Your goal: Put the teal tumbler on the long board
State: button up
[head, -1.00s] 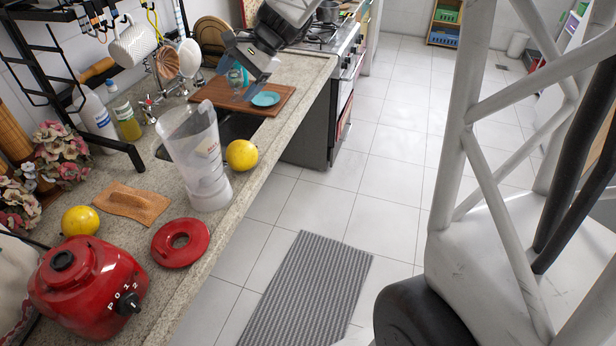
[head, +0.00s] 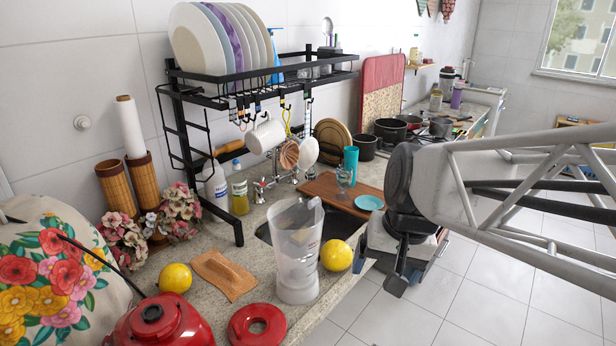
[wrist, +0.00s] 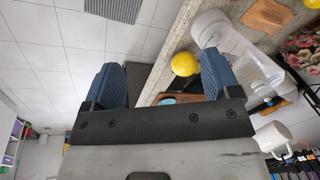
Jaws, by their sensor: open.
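The teal tumbler (head: 351,163) is upright at the back of the counter in the head view. It appears to stand on the long brown wooden board (head: 318,187), with its base partly hidden by a clear glass (head: 343,178). My gripper (head: 382,268) is apart from the tumbler, to its right and nearer the camera, beside the counter's front edge. In the wrist view my gripper (wrist: 160,78) has its two blue fingers spread, with nothing held between them. The tumbler cannot be made out in the wrist view.
A teal plate (head: 369,202) lies at the board's right part. A clear blender jug (head: 297,255) and a yellow lemon (head: 336,255) stand in front of the sink. A black dish rack (head: 205,95) rises behind. Open floor lies right of the counter.

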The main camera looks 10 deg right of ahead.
jog(key=s+d+f+n+h, duration=0.1)
jog(key=s+n, duration=0.1)
jog(key=s, duration=0.4)
jog(key=shift+s+d+f+n+t+h, duration=0.2)
jog(key=shift+s+f+n+t+h, duration=0.1)
jog(key=shift+s+f+t+h, duration=0.1)
